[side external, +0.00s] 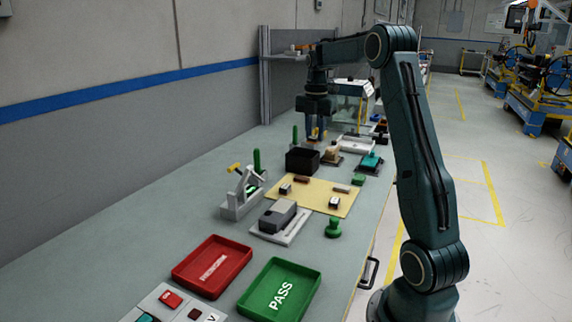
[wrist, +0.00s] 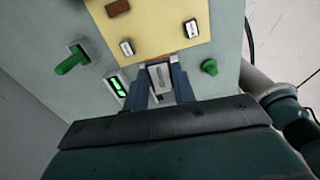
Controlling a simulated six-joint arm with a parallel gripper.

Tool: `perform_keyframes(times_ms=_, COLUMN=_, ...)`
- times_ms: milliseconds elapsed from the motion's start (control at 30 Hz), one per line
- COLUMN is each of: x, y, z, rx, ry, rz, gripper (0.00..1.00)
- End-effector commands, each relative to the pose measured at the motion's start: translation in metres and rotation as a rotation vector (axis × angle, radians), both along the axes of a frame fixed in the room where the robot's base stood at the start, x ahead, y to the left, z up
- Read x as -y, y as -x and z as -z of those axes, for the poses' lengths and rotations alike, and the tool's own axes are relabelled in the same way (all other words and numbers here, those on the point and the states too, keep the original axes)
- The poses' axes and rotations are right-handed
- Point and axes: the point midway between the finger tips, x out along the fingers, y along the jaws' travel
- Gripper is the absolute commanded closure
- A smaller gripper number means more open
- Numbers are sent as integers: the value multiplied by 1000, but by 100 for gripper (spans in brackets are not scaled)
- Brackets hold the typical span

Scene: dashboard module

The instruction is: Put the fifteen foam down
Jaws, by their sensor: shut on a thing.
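My gripper (wrist: 161,80) has two blue fingers, shut on a pale grey foam piece (wrist: 160,77) with dark marking on its face. In the side view my gripper (side external: 317,136) points down over the far part of the bench, beyond the black box; the held piece is too small there to make out well. In the wrist view the tan board (wrist: 165,30) lies beyond the fingertips. Whether the foam touches anything below cannot be told.
The tan board (side external: 312,207) carries several small blocks, one brown (side external: 301,180). Nearby are a black box (side external: 302,160), a toggle clamp (side external: 243,195), a grey module (side external: 278,217) and a green knob (side external: 333,227). Red (side external: 212,263) and green PASS trays (side external: 281,290) sit nearer.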

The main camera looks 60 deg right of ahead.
Motion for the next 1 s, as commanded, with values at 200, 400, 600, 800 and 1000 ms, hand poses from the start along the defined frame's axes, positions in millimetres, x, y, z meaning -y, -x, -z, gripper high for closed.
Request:
perform_keyframes(times_ms=200, x=0, y=0, z=0, rx=0, ry=0, rz=0, gripper=95)
perform_keyframes(times_ms=400, x=0, y=0, z=0, rx=0, ry=0, rz=0, gripper=95)
perform_keyframes(times_ms=600, x=-5, y=-2, z=-2, rx=1, ry=1, rz=-4, gripper=95)
perform_keyframes(times_ms=800, x=-31, y=-15, z=-11, rx=2, ry=1, rz=-23, gripper=95)
perform_keyframes(times_ms=1000, x=-77, y=-30, z=-26, rx=2, ry=1, rz=-51, gripper=95)
